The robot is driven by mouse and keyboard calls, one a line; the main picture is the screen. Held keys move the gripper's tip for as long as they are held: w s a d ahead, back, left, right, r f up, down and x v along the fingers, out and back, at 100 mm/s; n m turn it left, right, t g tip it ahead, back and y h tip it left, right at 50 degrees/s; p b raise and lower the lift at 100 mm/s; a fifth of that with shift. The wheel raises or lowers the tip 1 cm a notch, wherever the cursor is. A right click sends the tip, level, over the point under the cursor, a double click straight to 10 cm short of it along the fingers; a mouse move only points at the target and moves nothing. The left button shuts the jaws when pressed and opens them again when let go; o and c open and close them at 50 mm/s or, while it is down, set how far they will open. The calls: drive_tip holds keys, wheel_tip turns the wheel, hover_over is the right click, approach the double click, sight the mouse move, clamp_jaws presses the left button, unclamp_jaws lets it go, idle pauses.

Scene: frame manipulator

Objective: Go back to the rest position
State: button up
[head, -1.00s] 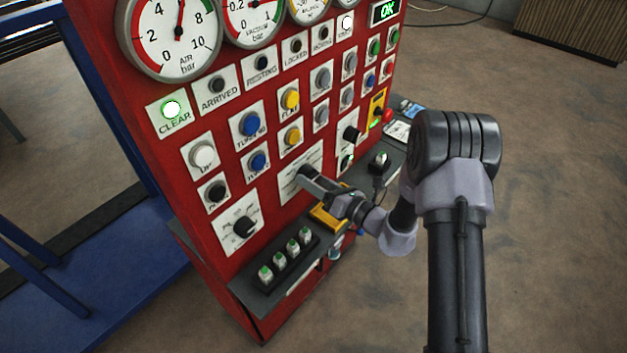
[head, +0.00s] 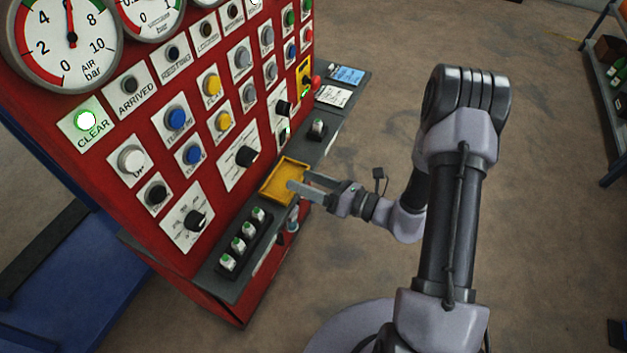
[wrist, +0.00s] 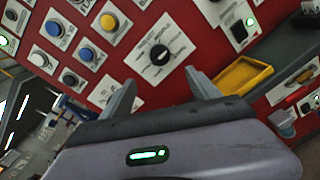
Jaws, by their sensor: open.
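My gripper (head: 305,187) is open and empty in the head view. Its fingers point left, over or just in front of the yellow tray (head: 271,191) on the panel's ledge; whether they touch it I cannot tell. In the wrist view my gripper (wrist: 165,95) shows two separated fingers with nothing between them. A black rotary knob (wrist: 160,55) on a white plate lies ahead, between and beyond the fingertips. The yellow tray (wrist: 262,72) is beyond the right finger there.
The red control panel (head: 150,235) with gauges, buttons and knobs fills the left. Its grey ledge (head: 328,130) carries a rack of several green-topped pieces (head: 229,262). A shelf (head: 606,120) stands at far right.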

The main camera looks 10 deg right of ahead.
drive_tip(key=shift+v, duration=1.15)
drive_tip(key=s+a+r+n+g+h+b, duration=0.1)
drive_tip(key=s+a+r+n+g, duration=0.5)
drive_tip(key=n, duration=0.3)
drive_tip(key=s+a+r+n+g+h+b, duration=0.1)
drive_tip(key=s+a+r+n+g+b, duration=0.15)
drive_tip(key=s+r+n+g, duration=0.45)
drive_tip(key=s+d+r+n+t+h+b, duration=0.1)
drive_tip(key=s+d+r+n+t+h, duration=0.2)
drive_tip(key=s+d+n+t+h, duration=0.3)
drive_tip(key=d+n+t+h, duration=0.1)
drive_tip(key=n+h, duration=0.2)
drive_tip(key=n, duration=0.3)
drive_tip(key=shift+s+d+b, duration=0.15)
drive_tip(key=shift+s+b, duration=0.1)
drive_tip(key=shift+b, duration=0.15)
